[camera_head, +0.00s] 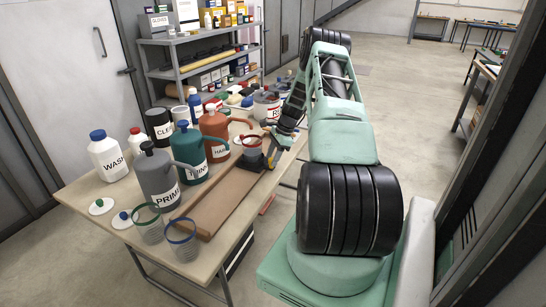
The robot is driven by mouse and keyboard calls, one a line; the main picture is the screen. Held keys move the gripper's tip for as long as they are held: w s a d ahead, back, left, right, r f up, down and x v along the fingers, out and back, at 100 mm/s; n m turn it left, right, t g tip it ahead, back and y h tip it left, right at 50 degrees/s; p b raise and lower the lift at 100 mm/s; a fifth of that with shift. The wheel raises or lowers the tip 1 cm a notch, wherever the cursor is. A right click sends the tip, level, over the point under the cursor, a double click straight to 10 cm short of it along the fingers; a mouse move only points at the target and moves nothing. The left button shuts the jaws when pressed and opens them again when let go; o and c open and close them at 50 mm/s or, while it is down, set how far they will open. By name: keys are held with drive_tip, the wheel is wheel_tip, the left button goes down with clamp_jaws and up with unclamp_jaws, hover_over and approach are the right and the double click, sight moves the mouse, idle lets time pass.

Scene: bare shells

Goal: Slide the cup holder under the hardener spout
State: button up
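The hardener dispenser (213,133) is the orange-red jug with a label reading "HAR…". Its spout (240,121) points right, toward the brown wooden track (213,205). The cup holder (251,161) is a dark block at the far end of the track. A cup with a red rim (252,142) sits in it, close to the hardener spout. I cannot tell whether the cup is directly below the spout tip. My gripper (271,155) is at the right side of the holder. Its fingers are small and partly hidden, so their opening and any contact are unclear.
A teal dispenser (188,155) and a grey "PRIM…" dispenser (157,182) stand along the track. Clear cups with a green rim (148,223) and a blue rim (182,240) stand near the front. Bottles and cans crowd the back. The near track is clear.

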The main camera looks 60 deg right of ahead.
drive_tip(key=b+v, duration=0.2)
drive_tip(key=v, duration=1.5)
drive_tip(key=shift+s+r+b, duration=0.15)
drive_tip(key=shift+b, duration=0.2)
drive_tip(key=shift+d, duration=0.1)
